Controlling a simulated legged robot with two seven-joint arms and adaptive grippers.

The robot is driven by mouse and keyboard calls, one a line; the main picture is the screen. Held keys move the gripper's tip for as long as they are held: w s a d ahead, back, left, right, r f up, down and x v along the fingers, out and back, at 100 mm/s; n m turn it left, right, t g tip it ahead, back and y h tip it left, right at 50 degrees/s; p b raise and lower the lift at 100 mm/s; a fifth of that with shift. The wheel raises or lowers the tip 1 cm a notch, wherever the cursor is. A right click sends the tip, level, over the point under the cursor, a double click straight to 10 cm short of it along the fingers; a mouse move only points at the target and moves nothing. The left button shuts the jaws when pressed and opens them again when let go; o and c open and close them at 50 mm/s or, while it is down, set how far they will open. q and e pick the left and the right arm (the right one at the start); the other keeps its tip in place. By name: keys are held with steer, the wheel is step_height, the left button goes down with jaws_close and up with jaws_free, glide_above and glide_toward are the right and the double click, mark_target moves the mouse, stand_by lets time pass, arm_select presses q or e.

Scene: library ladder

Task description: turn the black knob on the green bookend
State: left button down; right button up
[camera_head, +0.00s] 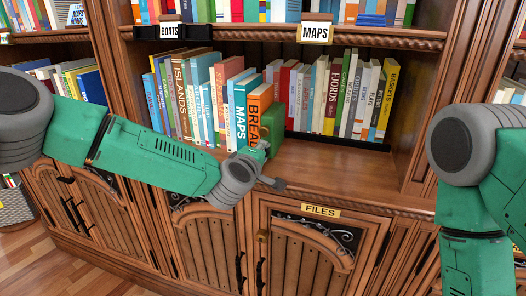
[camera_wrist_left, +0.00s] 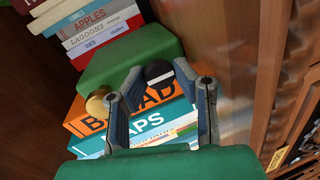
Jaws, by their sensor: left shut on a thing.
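The green bookend (camera_head: 272,130) stands on the middle shelf, at the right end of a row of books. It also shows in the left wrist view (camera_wrist_left: 128,55). The black knob (camera_wrist_left: 158,70) is on the bookend, between my left fingertips. My left gripper (camera_wrist_left: 157,75) is shut on the black knob, with a finger on each side. In the head view my left gripper (camera_head: 266,163) reaches in front of the bookend, and the knob is hard to make out there. A gold knob (camera_wrist_left: 97,103) shows beside the left finger. My right gripper is out of view.
Books (camera_head: 240,105) stand left of the bookend, and more books (camera_head: 340,98) stand behind it. The shelf board right of the bookend (camera_head: 340,165) is bare. A cabinet with a FILES label (camera_head: 320,210) is below. My right arm is at the right edge.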

arm_select(q)
steer(key=shift+s+d+f, duration=0.2)
steer(key=shift+s+f, duration=0.1)
steer(key=shift+f, duration=0.15)
steer(key=c, duration=1.3)
jaws_free()
steer(key=shift+s+r, duration=0.1)
steer(key=shift+r, duration=0.05)
steer(key=shift+a, duration=0.1)
steer(key=v, duration=1.2)
steer(key=shift+r, duration=0.25)
